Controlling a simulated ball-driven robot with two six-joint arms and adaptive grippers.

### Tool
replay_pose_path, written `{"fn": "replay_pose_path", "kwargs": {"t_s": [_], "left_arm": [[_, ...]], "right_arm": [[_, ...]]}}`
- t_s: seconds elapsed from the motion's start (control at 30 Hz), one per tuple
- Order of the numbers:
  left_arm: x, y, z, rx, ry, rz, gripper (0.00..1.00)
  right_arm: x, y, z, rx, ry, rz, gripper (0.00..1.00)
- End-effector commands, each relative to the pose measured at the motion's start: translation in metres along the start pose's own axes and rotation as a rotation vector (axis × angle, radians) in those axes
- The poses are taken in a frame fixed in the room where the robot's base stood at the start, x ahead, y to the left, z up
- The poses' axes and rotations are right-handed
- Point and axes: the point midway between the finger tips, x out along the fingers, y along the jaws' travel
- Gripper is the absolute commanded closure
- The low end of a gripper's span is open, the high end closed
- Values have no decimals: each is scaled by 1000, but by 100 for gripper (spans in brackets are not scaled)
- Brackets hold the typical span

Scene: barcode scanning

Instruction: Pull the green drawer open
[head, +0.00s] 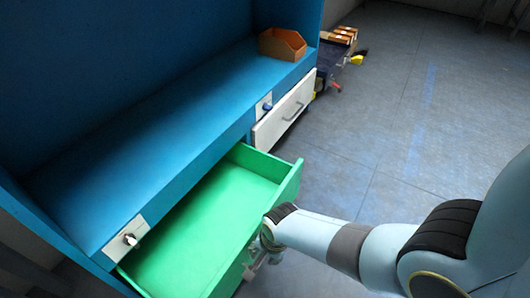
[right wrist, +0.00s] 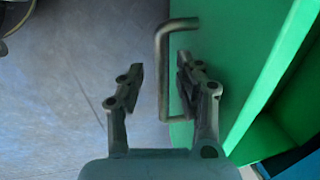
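The green drawer (head: 205,222) stands pulled out from the blue cabinet, and its inside looks empty. My right gripper (head: 262,257) is at the drawer's front, low on its outer face. In the right wrist view, the drawer's metal handle (right wrist: 163,98) stands between the two fingers of my right gripper (right wrist: 160,64). The fingers are apart, with a clear gap between the left finger and the bar. The right finger is close to the bar, between it and the green front (right wrist: 235,60); I cannot tell if they touch. My left gripper is not in view.
The blue cabinet (head: 130,150) has a bare shelf above the drawer. A white drawer (head: 285,112) beside it is shut. An orange-brown bin (head: 282,44) sits at the shelf's far end. The grey floor (head: 400,120) to the right is clear.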

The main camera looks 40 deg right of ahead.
Motion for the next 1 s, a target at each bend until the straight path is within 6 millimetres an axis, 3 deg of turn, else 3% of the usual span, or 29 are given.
{"fn": "replay_pose_path", "kwargs": {"t_s": [0.27,0.8,1.0], "left_arm": [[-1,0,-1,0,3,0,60],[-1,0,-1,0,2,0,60],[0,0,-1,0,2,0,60]], "right_arm": [[-9,-1,0,0,1,-3,66],[-100,0,0,0,1,-2,66],[-118,0,0,0,0,-1,66]]}}
